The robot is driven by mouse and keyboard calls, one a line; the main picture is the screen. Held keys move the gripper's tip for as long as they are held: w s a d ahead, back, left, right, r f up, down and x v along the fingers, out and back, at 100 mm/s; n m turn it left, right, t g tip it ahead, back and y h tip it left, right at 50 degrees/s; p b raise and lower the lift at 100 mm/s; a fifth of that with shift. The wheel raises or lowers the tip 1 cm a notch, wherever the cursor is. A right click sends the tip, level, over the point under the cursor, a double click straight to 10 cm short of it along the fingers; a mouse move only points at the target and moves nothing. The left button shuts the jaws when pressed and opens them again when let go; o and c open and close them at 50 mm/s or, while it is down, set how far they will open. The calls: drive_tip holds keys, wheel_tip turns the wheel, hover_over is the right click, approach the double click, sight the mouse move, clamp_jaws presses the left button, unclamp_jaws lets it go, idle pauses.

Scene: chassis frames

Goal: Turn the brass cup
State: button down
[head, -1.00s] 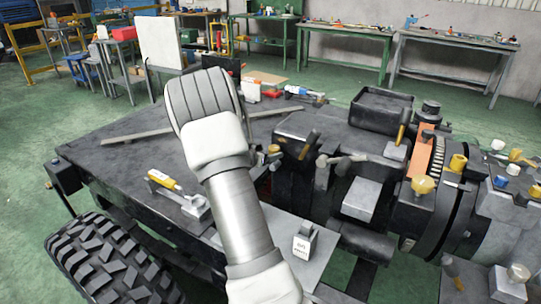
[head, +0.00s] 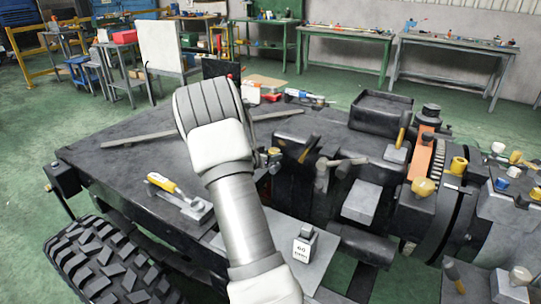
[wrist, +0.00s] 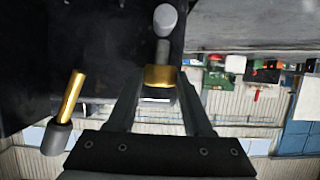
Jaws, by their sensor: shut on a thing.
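In the wrist view the brass cup (wrist: 159,76) sits between the fingertips of my gripper (wrist: 160,84). The two dark fingers are shut on its sides. A grey shaft with a rounded pale knob extends beyond the cup. In the head view my white and grey wrist covers the fingers, so the grip is hidden there. A small brass-coloured piece (head: 274,152) shows just right of my wrist, beside the dark chassis parts; I cannot tell if it is the same cup.
A brass rod with a grey end (wrist: 72,97) stands left of my fingers. In the head view a T-handle (head: 340,162), an upright brass handle (head: 402,135) and yellow cups (head: 424,187) lie right. A yellow-handled tool (head: 163,183) and a weight marked 60 (head: 304,247) rest on the chassis (head: 110,160).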

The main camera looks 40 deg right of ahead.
drive_tip(key=shift+r+g+p, duration=0.15)
drive_tip(key=shift+g+p, duration=0.15)
drive_tip(key=shift+p, duration=0.5)
drive_tip(key=m+g+p, duration=0.1)
drive_tip(key=p, duration=0.2)
drive_tip(key=shift+w+a+r+p, duration=0.1)
drive_tip(key=shift+w+r+p, duration=0.1)
drive_tip(key=shift+p, duration=0.1)
drive_tip(key=m+g+p, duration=0.2)
drive_tip(key=p, duration=0.1)
drive_tip(key=shift+w+f+m+g, duration=0.25)
drive_tip(key=shift+m+g, duration=0.15)
drive_tip(key=m+g+b, duration=0.2)
drive_tip(key=m+g, duration=0.1)
drive_tip(key=w+m+g+b, duration=0.1)
drive_tip(key=g, duration=0.1)
drive_tip(key=shift+f+m+y, duration=0.3)
drive_tip(key=shift+f+y, duration=0.05)
drive_tip(key=shift+y, duration=0.05)
drive_tip(key=shift+g+b, duration=0.3)
drive_tip(key=shift+b, duration=0.3)
drive_tip(key=shift+w+d+r+m+g+y+b, duration=0.1)
drive_tip(key=shift+d+r+m+g+y+b, duration=0.15)
drive_tip(key=shift+m+g+b, duration=0.3)
